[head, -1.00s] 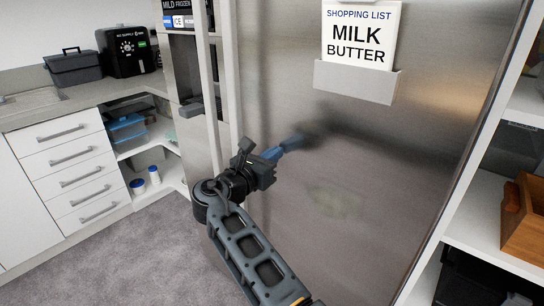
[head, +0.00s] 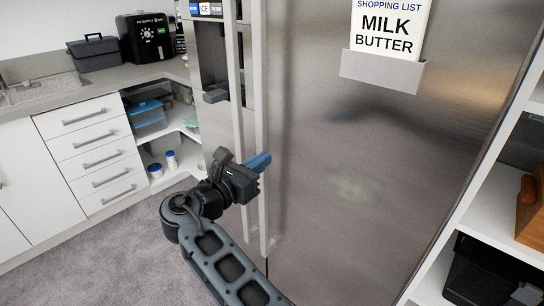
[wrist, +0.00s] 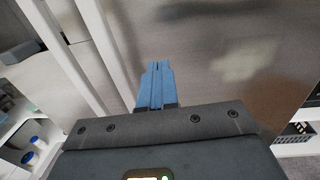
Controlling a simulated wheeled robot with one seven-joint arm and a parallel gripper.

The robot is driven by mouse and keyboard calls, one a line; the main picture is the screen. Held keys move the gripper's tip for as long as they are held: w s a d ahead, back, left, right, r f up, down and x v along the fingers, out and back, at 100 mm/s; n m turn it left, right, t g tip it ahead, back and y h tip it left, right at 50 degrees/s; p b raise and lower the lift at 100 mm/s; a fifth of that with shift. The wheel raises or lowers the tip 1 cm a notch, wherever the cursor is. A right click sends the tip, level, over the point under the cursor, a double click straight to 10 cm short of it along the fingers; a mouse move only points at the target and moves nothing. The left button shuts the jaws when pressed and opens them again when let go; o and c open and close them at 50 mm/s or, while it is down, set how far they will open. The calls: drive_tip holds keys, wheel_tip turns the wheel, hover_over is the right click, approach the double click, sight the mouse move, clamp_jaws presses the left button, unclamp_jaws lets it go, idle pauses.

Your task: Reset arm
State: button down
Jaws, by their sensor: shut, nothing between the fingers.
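My gripper (head: 260,161) has blue fingers that are together and empty. In the head view it is in front of the fridge handles, with its fingertips overlapping the right-hand handle (head: 262,110) in the picture; I cannot tell whether they touch. In the wrist view the blue fingers (wrist: 156,86) point at the steel fridge door (wrist: 225,60), just right of the pale handle bars. The fridge door (head: 340,150) is a broad brushed-steel panel and looks shut. My arm reaches up from the bottom of the head view.
A shopping list (head: 387,28) reading milk and butter sits in a grey holder (head: 382,72) on the door. White drawers (head: 92,150) and a counter stand at the left. Shelves with a black bin (head: 482,268) stand at the right. Carpet (head: 120,250) is clear at lower left.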

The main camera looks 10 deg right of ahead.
drive_tip(key=s+d+f+m+y, duration=0.1)
drive_tip(key=s+d+f+y, duration=0.15)
drive_tip(key=f, duration=0.35)
drive_tip(key=s+d+f+y, duration=0.1)
drive_tip(key=s+f, duration=0.3)
drive_tip(key=f, duration=0.2)
drive_tip(key=s+d+f+m+y, duration=0.1)
drive_tip(key=s+f+y, duration=0.15)
drive_tip(key=f, duration=0.35)
drive_tip(key=s+d+f+m+y, duration=0.2)
drive_tip(key=s+f+m+y, duration=0.15)
drive_tip(key=s, duration=0.45)
drive_tip(key=s+d+f+m+y, duration=0.1)
drive_tip(key=s+f+m+y, duration=0.1)
drive_tip(key=s+f, duration=0.5)
drive_tip(key=s+d+r+m+y, duration=0.1)
drive_tip(key=s+r+m, duration=0.2)
drive_tip(key=s, duration=0.6)
drive_tip(key=s+r+m+y, duration=0.2)
drive_tip(key=s+r+m, duration=0.15)
drive_tip(key=s, duration=0.45)
drive_tip(key=s+d+r+m+t, duration=0.1)
drive_tip(key=s+r+m, duration=0.5)
drive_tip(key=r, duration=0.3)
drive_tip(key=s+d+r+m+t, duration=0.2)
drive_tip(key=s+r+m, duration=0.3)
drive_tip(key=r, duration=0.3)
drive_tip(key=shift+s+r+m, duration=0.35)
drive_tip(key=shift+s+m, duration=0.05)
drive_tip(key=shift+s, duration=0.1)
